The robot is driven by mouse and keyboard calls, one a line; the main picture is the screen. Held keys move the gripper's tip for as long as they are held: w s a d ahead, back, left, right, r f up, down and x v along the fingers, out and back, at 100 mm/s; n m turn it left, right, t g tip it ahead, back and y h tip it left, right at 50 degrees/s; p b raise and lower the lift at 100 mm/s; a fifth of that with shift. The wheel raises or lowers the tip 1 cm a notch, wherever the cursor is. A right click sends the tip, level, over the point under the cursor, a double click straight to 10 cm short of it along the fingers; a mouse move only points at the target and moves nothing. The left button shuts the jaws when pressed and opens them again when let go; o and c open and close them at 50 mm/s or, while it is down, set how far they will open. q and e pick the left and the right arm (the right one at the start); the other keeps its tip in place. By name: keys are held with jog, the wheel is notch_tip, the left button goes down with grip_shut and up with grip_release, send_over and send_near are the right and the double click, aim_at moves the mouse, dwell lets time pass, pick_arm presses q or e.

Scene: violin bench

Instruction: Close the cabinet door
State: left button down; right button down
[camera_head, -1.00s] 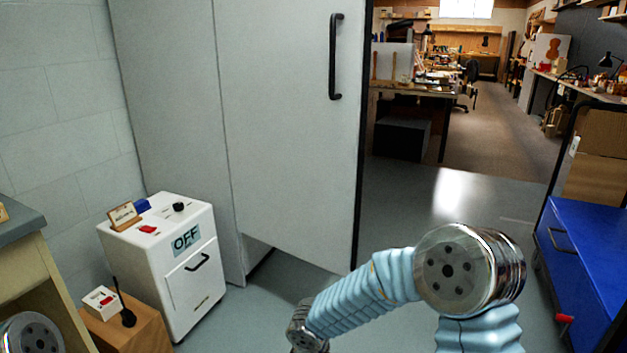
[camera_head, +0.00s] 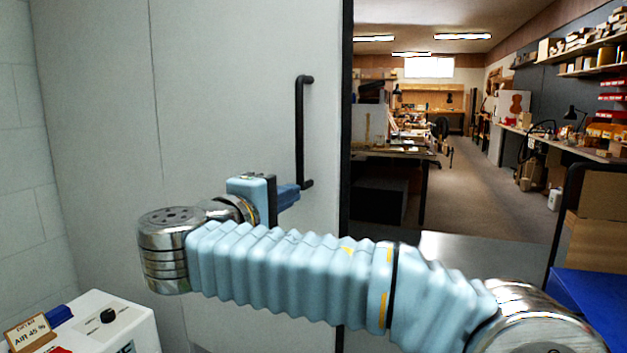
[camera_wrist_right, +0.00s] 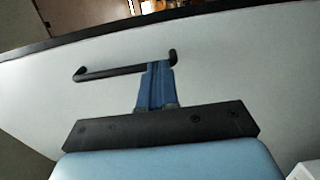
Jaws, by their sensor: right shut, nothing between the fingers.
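The light grey cabinet door (camera_head: 240,110) fills the left-centre of the head view and also shows in the right wrist view (camera_wrist_right: 215,75). It appears swung open, its dark right edge standing against the room behind. Its black bar handle (camera_head: 300,130) is upright near that edge; in the right wrist view the handle (camera_wrist_right: 110,72) lies sideways. My right gripper (camera_head: 297,193) is shut and empty, its blue fingertips by the handle's lower end. In the right wrist view the fingertips (camera_wrist_right: 158,66) overlap one handle end; I cannot tell if they touch it. My left gripper is out of view.
A white box with a black knob (camera_head: 110,325) stands at the lower left, with a small sign (camera_head: 30,332) on top. A blue cabinet (camera_head: 590,300) is at the lower right.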

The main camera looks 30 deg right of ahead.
aim_at(326, 177)
jog(key=p+x, duration=0.1)
jog(key=x, duration=1)
jog(key=shift+w, duration=0.1)
jog(key=shift+d, duration=0.1)
